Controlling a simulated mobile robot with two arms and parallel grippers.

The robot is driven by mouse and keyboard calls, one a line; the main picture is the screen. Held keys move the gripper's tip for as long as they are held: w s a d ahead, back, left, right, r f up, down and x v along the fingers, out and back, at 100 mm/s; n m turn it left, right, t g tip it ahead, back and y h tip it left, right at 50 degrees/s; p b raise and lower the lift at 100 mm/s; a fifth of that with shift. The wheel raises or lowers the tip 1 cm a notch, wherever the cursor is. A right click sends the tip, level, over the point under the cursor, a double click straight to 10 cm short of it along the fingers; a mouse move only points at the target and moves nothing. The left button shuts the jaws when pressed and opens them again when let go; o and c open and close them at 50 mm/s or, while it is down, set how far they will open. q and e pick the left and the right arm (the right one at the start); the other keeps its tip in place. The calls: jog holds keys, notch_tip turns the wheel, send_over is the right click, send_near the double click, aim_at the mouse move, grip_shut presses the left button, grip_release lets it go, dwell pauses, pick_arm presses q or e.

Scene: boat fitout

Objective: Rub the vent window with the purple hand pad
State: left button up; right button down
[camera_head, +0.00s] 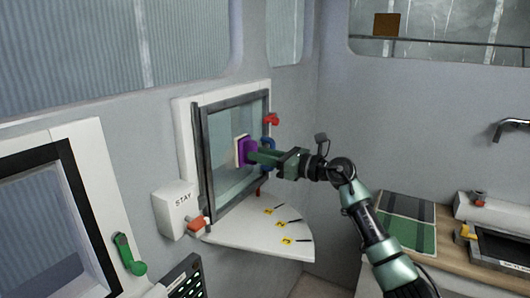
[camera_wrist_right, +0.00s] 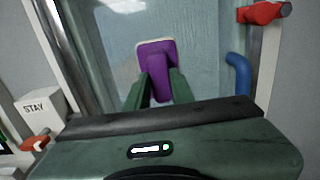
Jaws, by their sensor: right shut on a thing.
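The vent window (camera_head: 224,138) is a glass pane in a dark frame with a white surround, on the wall at the middle of the head view. The purple hand pad (camera_head: 247,150) has a pale face turned to the glass. My right gripper (camera_head: 255,155) is shut on the pad's purple grip. The pad is at or very near the pane; I cannot tell if it touches. In the right wrist view the pad (camera_wrist_right: 155,62) sits between the green fingers, with the glass (camera_wrist_right: 205,45) behind it. My left gripper is not in view.
A white box marked STAY (camera_head: 178,208) with a red knob stands left of the window. Red (camera_head: 272,120) and blue (camera_head: 268,148) fittings are on its right side. A white shelf (camera_head: 250,236) with yellow markers lies below. Another window with a green handle (camera_head: 130,254) is at left.

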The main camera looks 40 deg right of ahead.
jog(key=shift+s+a+p, duration=1.6)
jog(key=shift+a+p, duration=0.45)
jog(key=shift+a, duration=1.8)
jog(key=shift+w+d+r+b, duration=0.2)
jog(key=shift+w+d+b, duration=0.2)
jog(key=shift+d+b, duration=0.45)
jog(key=shift+w+d+r+b, duration=0.25)
jog(key=shift+w+d+b, duration=0.2)
jog(key=shift+d, duration=0.65)
jog(key=shift+w+d+r+b, duration=0.2)
jog(key=shift+w+d+b, duration=0.15)
jog(key=shift+d+b, duration=0.5)
jog(key=w+d+b, duration=0.2)
jog(key=d, duration=0.3)
jog(key=shift+w+d+r, duration=0.15)
jog(key=shift+d, duration=0.15)
